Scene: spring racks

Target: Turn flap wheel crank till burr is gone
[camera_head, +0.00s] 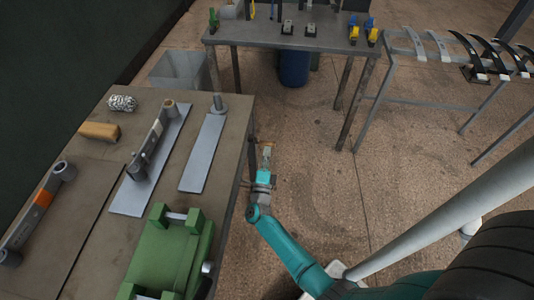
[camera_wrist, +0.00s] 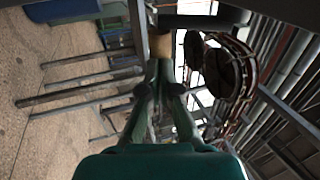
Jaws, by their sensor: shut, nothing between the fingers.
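My gripper (camera_head: 266,158) is at the right side of the near bench, beyond its edge, fingers shut and empty. In the wrist view the shut fingers (camera_wrist: 165,72) point at a tan cylinder (camera_wrist: 160,43), which looks like the crank's wooden handle, just beyond the tips; I cannot tell if they touch. A dark bar (camera_wrist: 195,20) runs right from near it. A dark round thing (camera_wrist: 224,72) right of the fingers may be the flap wheel. A small tan piece also shows at the gripper in the head view (camera_head: 267,147). No burr can be made out.
The near bench (camera_head: 235,120) holds a green vise-like fixture (camera_head: 170,250), metal plates (camera_head: 200,160), a bar with eyes (camera_head: 152,138), an orange-marked bar (camera_head: 40,202) and a wooden block (camera_head: 100,131). A far table (camera_head: 260,35) and a rack (camera_head: 430,75) stand beyond open floor.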

